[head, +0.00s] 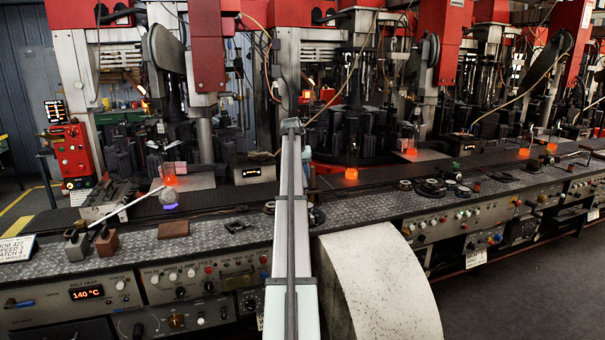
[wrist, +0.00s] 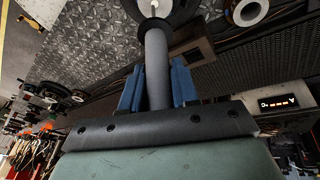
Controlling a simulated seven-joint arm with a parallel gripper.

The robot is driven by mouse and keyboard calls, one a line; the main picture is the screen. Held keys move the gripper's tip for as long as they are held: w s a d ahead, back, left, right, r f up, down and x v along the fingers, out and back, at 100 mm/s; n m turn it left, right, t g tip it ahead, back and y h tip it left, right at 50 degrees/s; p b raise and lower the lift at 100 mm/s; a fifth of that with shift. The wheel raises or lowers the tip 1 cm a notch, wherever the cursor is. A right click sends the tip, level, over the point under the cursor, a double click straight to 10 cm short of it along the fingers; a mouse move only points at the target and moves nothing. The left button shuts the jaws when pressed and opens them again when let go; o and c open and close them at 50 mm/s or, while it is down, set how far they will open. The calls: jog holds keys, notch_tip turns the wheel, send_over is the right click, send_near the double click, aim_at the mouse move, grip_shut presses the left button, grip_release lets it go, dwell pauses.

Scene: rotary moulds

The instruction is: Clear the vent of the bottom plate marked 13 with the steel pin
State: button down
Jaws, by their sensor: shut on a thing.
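In the wrist view my gripper (wrist: 156,88), with blue finger pads, is shut on the grey round shaft of the steel pin (wrist: 155,65). The pin points away from the gripper and has a flared collar with a narrow pale tip. The tip lies over a dark round plate (wrist: 178,18) at the top edge, mostly cut off by the frame. I cannot tell whether the tip touches it or is in a hole. No number 13 is readable. In the head view my arm hides the gripper and the pin.
A textured metal bench (head: 230,228) runs along the machines. Dark round parts (head: 430,187) lie on it to the right. In the wrist view a brown block (wrist: 191,50) and a pale ring (wrist: 250,11) lie close by. A thin rod (head: 128,207) leans at the left. A white drum (head: 385,285) stands in front.

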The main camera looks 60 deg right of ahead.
jog(key=shift+f, duration=0.55)
dwell(1.4)
jog(key=shift+r, duration=0.1)
jog(key=shift+r, duration=3.45)
